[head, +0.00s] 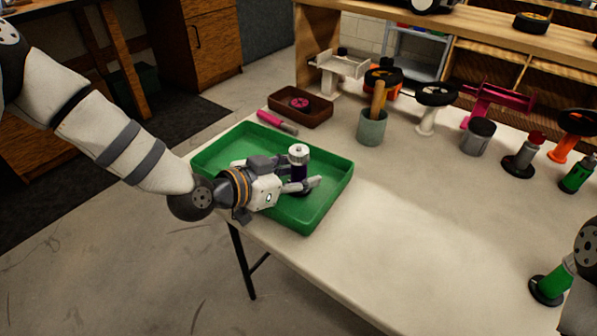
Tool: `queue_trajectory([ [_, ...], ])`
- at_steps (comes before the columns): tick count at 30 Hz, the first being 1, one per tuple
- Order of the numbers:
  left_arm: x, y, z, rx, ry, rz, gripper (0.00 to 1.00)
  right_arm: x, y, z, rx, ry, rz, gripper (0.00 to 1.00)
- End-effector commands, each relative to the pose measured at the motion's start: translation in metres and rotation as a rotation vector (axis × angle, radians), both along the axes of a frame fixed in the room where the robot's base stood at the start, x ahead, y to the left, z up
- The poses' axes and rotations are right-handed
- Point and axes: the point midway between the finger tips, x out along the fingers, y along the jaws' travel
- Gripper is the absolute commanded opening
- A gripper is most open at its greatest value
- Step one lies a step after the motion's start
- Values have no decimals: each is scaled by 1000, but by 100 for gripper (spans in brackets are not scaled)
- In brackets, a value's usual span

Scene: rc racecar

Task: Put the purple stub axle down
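The purple stub axle (299,173) stands upright over the green tray (335,190) in the head view. It has a pale metal top and a dark purple body. My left gripper (303,186) reaches in from the left, low over the tray, with its fingers closed around the axle's body. The fingers partly hide the axle's lower end, so I cannot tell whether it touches the tray floor. Only a part of my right arm shows at the right edge; its gripper is out of view.
Behind the tray are a pink-handled tool (272,120), a brown box (312,108) with a pink wheel and a grey-green cup (372,127). Several stands and parts line the table's back. A green-and-black item (553,284) stands at the right. The table's middle is clear.

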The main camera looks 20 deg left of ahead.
Motion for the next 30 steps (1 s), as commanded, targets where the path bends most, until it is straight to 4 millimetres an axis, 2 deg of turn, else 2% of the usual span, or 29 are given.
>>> queue_trajectory([
  [5,-1,1,8,0,-3,1,44,3,0,3,0,-9,0,0],
  [13,-56,34,42,-2,-15,3,44,25,0,25,0,-86,-2,0],
  [19,-87,52,54,-1,-12,1,44,38,0,37,0,-133,-2,0],
  [23,-95,56,53,0,-6,1,44,39,0,39,0,-139,-2,0],
  [30,-96,56,50,0,0,0,44,38,0,38,0,-134,-2,0],
])
